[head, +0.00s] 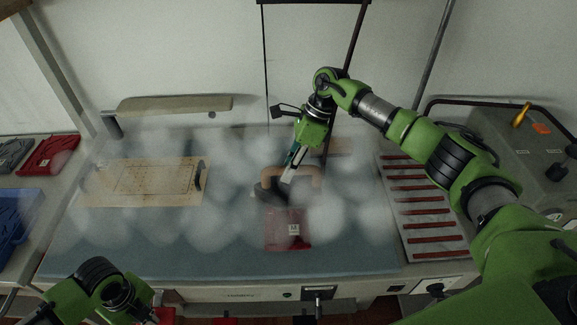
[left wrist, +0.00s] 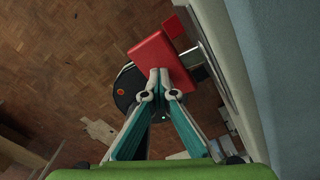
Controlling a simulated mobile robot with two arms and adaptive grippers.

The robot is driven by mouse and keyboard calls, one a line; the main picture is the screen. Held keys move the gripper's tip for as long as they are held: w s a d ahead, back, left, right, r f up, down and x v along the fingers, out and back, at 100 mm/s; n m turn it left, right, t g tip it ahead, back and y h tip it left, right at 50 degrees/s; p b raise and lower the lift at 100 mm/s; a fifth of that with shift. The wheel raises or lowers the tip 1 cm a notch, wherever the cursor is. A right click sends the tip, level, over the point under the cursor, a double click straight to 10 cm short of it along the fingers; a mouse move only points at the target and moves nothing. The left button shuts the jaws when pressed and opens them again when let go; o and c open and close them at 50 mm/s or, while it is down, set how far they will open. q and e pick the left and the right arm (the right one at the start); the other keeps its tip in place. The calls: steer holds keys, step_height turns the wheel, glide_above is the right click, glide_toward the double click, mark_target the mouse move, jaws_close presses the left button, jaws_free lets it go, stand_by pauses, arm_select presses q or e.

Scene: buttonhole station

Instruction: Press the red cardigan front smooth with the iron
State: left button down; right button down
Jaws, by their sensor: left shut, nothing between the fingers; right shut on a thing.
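The red cardigan front (head: 275,240) lies on the blue-grey pressing surface (head: 150,255) in the head view; a small white label shows on it. The dark iron (head: 268,192), with a tan arched handle (head: 314,172), is just behind and above its far edge. My right gripper (head: 287,178) is shut on the iron. White steam blurs this area, so I cannot tell whether the iron touches the cloth. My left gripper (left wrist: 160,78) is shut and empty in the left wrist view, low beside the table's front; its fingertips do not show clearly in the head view.
A tan marked board (head: 140,180) lies left on the table. A rack with red bars (head: 425,210) stands right, beside a grey machine (head: 530,150). Folded red (head: 50,155) and grey pieces and a blue tray (head: 15,215) are far left. A red block (left wrist: 158,50) shows beyond my left fingertips.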

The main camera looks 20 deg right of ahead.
steer(key=shift+s+a, duration=0.3)
steer(key=shift+s, duration=0.5)
steer(key=shift+s+a, duration=0.25)
steer(key=shift+s, duration=0.5)
steer(key=shift+s+a, duration=0.15)
steer(key=shift+s, duration=0.35)
steer(key=shift+s+a+f, duration=0.15)
steer(key=shift+s, duration=0.5)
steer(key=shift+s+a, duration=0.15)
steer(key=shift+s, duration=0.55)
steer(key=shift+s+a, duration=0.1)
steer(key=shift+s, duration=0.2)
steer(key=shift+s+a, duration=0.2)
steer(key=shift+s, duration=0.45)
steer(key=shift+s, duration=0.15)
steer(key=shift+r, duration=0.2)
steer(key=shift+w+d, duration=0.15)
steer(key=shift+w, duration=0.75)
